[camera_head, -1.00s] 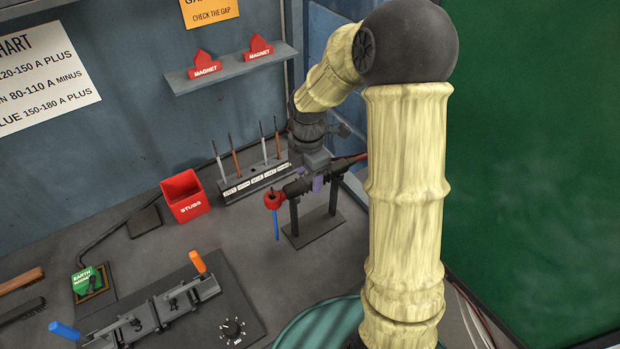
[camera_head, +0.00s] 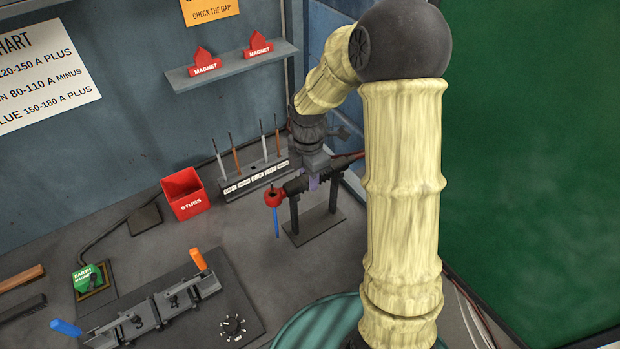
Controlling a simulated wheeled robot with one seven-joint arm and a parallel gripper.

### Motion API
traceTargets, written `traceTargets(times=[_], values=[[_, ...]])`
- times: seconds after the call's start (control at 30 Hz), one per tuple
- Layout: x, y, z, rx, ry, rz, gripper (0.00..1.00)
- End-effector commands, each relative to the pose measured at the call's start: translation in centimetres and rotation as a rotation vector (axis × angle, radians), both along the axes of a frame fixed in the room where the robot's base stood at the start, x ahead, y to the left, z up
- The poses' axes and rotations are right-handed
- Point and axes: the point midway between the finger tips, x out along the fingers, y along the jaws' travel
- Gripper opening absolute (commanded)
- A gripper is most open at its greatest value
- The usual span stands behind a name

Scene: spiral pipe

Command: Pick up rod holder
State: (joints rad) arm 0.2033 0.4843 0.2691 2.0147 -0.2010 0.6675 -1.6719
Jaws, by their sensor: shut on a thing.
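The rod holder (camera_head: 297,186) is a dark handle with a red round head at its left end and a cable at its right end. A blue rod (camera_head: 277,222) hangs down from the red head. The holder lies across a dark two-post stand (camera_head: 316,224) on the bench, at or just above the post tops; I cannot tell if it touches them. My gripper (camera_head: 314,182) points down at the holder's middle, between the posts, and is shut on it. Its fingertips are partly hidden by the holder.
Several rods stand in a labelled rack (camera_head: 254,178) just behind the holder. A red stubs box (camera_head: 185,194) stands left of it. A shelf with magnets (camera_head: 231,66) is on the wall above. A clamp fixture (camera_head: 170,305) lies front left.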

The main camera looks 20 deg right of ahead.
Motion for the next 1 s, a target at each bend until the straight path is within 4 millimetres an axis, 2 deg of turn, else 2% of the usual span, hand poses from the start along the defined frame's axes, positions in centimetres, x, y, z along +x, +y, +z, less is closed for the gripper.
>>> traceTargets(times=[0.27,0.37,0.7,0.8,1.0], values=[[0.1,0.0,0.6,0.000,-0.004,0.000,0.08],[0.1,0.0,1.7,-0.001,-0.007,-0.001,0.08],[0.1,0.0,7.9,0.000,-0.007,-0.002,0.08],[0.1,0.0,9.3,0.000,-0.005,0.000,0.08],[0.1,0.0,10.1,-0.001,-0.001,0.001,0.08]])
